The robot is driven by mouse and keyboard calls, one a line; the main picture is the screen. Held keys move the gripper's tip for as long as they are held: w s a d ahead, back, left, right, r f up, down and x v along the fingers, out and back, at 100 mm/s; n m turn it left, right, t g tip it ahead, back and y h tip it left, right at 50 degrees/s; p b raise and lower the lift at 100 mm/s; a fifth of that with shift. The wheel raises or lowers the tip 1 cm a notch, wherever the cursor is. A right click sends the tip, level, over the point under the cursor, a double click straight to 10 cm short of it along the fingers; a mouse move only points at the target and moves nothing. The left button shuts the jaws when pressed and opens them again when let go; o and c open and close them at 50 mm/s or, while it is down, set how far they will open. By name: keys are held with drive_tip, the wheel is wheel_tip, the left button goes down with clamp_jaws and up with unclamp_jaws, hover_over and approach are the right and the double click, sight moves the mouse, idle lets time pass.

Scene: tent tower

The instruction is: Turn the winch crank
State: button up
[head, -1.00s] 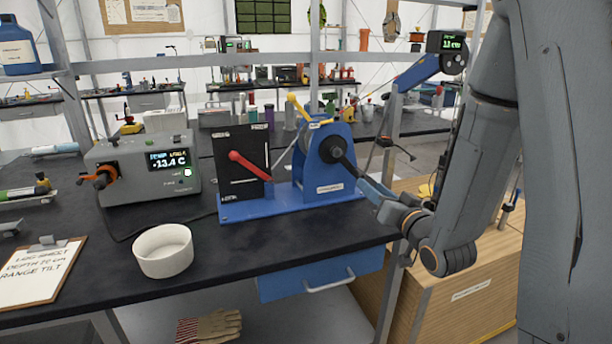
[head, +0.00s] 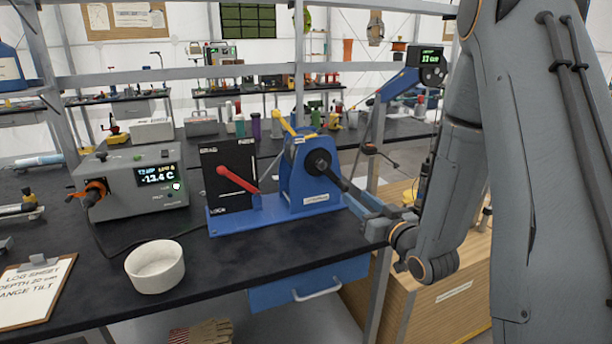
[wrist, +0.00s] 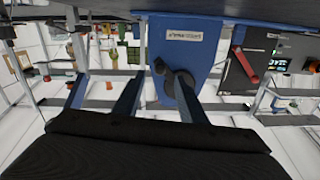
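The winch is a blue housing (head: 300,190) on a blue base plate on the dark bench. Its black crank (head: 328,172) sticks out from the front face toward the lower right. In the wrist view, which looks upside down, the crank (wrist: 180,84) shows before the housing (wrist: 188,52). My gripper (head: 356,202) is at the crank's outer end, at the bench's right. In the wrist view its fingers (wrist: 155,92) stand apart, with the crank's end ahead of the gap. I cannot tell whether they touch it.
A black panel with a red lever (head: 237,179) stands left of the winch. A grey meter box (head: 130,190) and white bowl (head: 155,267) are farther left. A blue drawer (head: 310,283) hangs below the bench. A wooden crate (head: 430,300) stands at right.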

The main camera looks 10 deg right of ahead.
sight(346, 189)
drive_tip(key=p+x, duration=0.2)
drive_tip(key=x, duration=0.5)
drive_tip(key=shift+w+a, duration=0.15)
drive_tip(key=shift+w, duration=0.25)
clamp_jaws()
